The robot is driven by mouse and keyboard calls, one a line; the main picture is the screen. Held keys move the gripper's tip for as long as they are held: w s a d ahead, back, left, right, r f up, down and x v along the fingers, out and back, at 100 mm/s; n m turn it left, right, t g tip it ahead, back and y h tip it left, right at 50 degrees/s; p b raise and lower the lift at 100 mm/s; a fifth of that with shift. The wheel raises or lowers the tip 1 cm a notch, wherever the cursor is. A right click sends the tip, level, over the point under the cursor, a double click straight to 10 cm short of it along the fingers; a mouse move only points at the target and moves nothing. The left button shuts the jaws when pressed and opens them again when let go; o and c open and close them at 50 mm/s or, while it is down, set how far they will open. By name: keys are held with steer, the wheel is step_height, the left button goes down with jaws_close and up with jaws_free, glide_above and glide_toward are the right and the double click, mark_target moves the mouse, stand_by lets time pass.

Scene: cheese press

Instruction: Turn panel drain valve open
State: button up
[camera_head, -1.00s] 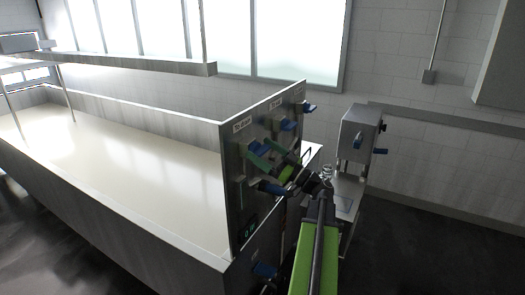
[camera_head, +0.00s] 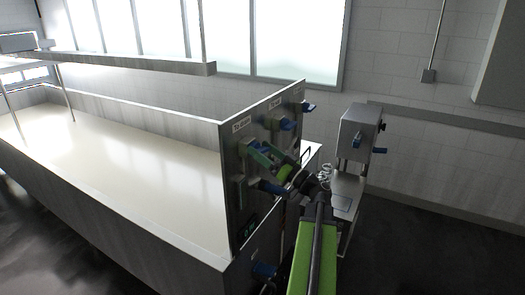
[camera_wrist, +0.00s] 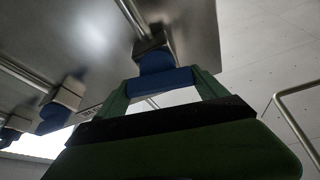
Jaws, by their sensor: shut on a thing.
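The grey valve panel (camera_head: 238,185) stands upright at the right end of the long vat. Small labels sit along its upper part; the near one (camera_head: 241,124) seems to mention a drain. My gripper (camera_head: 259,158) is at the panel's near upper valve, below that label. In the wrist view, my green fingers (camera_wrist: 164,78) are shut on a blue valve handle (camera_wrist: 168,84), one on each side. The handle joins a grey valve body on a pipe. The gripper partly hides this handle in the head view, so its exact angle is hard to tell.
Other blue handles are close by: one farther along the panel (camera_head: 286,124), one at its far edge (camera_head: 309,107), and one lower (camera_head: 271,187). The long vat (camera_head: 130,160) lies left. A grey machine (camera_head: 359,128) stands right. Open dark floor (camera_head: 430,240) lies right.

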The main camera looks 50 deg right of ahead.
steer(key=m+h, duration=0.1)
steer(key=m, duration=0.2)
steer(key=m+h+p, duration=0.1)
steer(key=m+h, duration=0.1)
steer(key=shift+r+m, duration=0.15)
steer(key=shift+m, duration=0.25)
steer(key=shift+d+m+g+h+p, duration=0.1)
steer(key=shift+m+g+h+p, duration=0.5)
steer(key=shift+m, duration=0.9)
steer(key=shift+h, duration=0.3)
steer(key=o, duration=1.3)
steer(key=shift+f, duration=0.2)
